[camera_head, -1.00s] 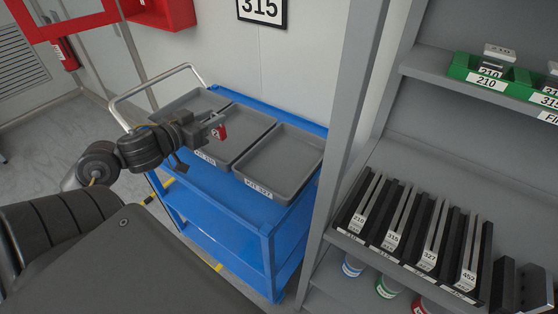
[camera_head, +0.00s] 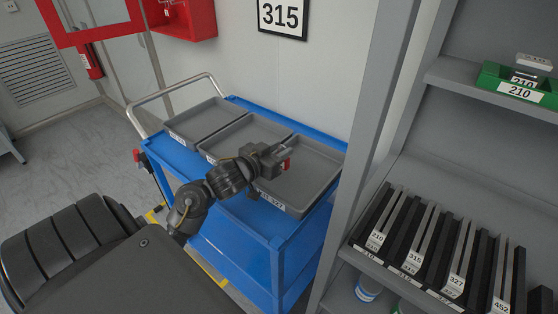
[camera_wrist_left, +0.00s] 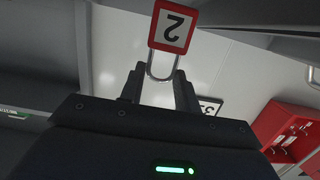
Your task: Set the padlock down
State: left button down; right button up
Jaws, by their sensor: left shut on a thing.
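The red padlock (camera_head: 287,164) hangs at the tip of my left gripper (camera_head: 283,152) in the head view, above the right-hand grey tray (camera_head: 310,183) on the blue cart. In the left wrist view, the padlock (camera_wrist_left: 173,27) shows a red body with a white label bearing a "2". Its metal shackle is between the fingers of my left gripper (camera_wrist_left: 160,80), which is shut on it. The right tray's front label is partly hidden by my arm; it seems to end in 327. My right gripper is not in view.
The cart (camera_head: 270,233) also carries a middle tray (camera_head: 238,136) and a left tray (camera_head: 196,121); their visible floors look empty. A grey shelf post (camera_head: 370,130) stands close to the cart's right side. Numbered slots (camera_head: 435,255) and a green bin (camera_head: 515,87) are on the shelves.

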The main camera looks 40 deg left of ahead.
pick_arm(q)
notch_tip(320, 180, down, 3)
jog(key=shift+d+r+b, duration=0.1)
jog(key=shift+b, duration=0.2)
jog(key=shift+f, duration=0.2)
jog(key=shift+f, duration=0.15)
jog(key=c, duration=1)
grip_release()
